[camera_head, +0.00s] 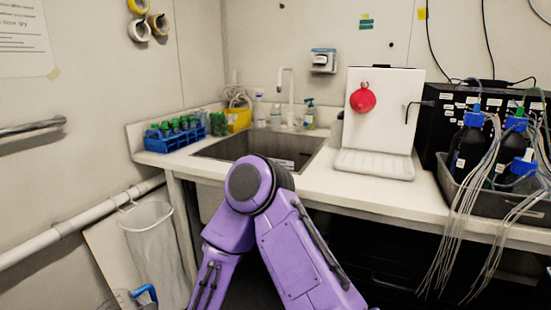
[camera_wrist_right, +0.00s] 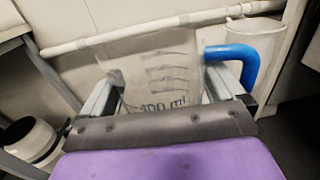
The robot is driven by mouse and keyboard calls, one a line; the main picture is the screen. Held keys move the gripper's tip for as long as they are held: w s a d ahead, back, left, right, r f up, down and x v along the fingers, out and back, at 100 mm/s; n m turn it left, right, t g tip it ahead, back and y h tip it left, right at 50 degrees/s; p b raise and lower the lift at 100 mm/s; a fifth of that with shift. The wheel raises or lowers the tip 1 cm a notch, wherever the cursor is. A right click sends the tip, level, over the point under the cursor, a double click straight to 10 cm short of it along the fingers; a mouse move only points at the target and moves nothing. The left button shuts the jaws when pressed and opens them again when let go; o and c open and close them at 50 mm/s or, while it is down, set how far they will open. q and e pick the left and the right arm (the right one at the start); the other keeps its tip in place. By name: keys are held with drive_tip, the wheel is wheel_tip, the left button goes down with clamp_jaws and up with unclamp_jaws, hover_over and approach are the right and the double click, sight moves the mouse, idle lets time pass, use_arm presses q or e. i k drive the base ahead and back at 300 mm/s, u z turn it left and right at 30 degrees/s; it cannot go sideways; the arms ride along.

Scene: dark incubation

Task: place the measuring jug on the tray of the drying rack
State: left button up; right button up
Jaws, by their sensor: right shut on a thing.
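The measuring jug (camera_wrist_right: 160,75) is clear with dark volume marks and a blue handle, and fills the middle of the right wrist view. My right gripper (camera_wrist_right: 165,92) is shut on it, one finger on each side of its body. In the head view only part of the jug (camera_head: 146,293) shows low at the bottom left, well below the counter. The drying rack (camera_head: 385,105) is a white upright board on the counter, with a ribbed white tray (camera_head: 374,164) at its foot. The tray looks empty. My left gripper is not in view.
A red round item (camera_head: 362,99) hangs on the rack's board. A sink (camera_head: 262,150) lies left of the rack, and a grey bin of dark bottles with trailing tubes (camera_head: 480,195) stands right. A waste bin (camera_head: 153,245) and wall pipe (camera_head: 85,225) are near the jug.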

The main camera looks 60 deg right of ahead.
sight(401, 170)
drive_tip(key=k, duration=0.4)
drive_tip(key=z, duration=1.95)
drive_tip(key=i, duration=0.1)
drive_tip(key=z, duration=0.35)
